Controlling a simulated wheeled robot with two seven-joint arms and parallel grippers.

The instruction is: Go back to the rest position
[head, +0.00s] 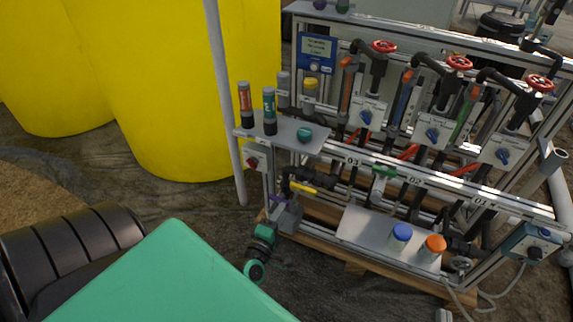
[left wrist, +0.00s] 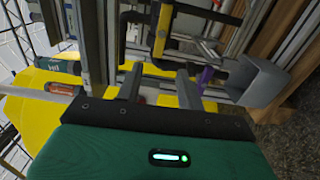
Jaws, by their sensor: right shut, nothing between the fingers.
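My left gripper (left wrist: 160,88) shows in the left wrist view with its green hand at the bottom and two dark fingers standing apart, with nothing seen between them. Beyond the fingers are the skid's pipes, a yellow handle (left wrist: 163,30), a purple handle (left wrist: 206,75) and a grey box (left wrist: 260,82). In the head view a large green surface fills the bottom left, seemingly part of my arm; no fingertips show there. My right gripper is not seen.
The skid frame (head: 440,180) fills the right of the head view, with red handwheels (head: 383,46) along its top. A shelf (head: 312,140) holds bottles. A lower plate (head: 360,228) holds blue-capped (head: 400,236) and orange-capped (head: 432,248) jars. Yellow tanks (head: 170,90) stand behind left.

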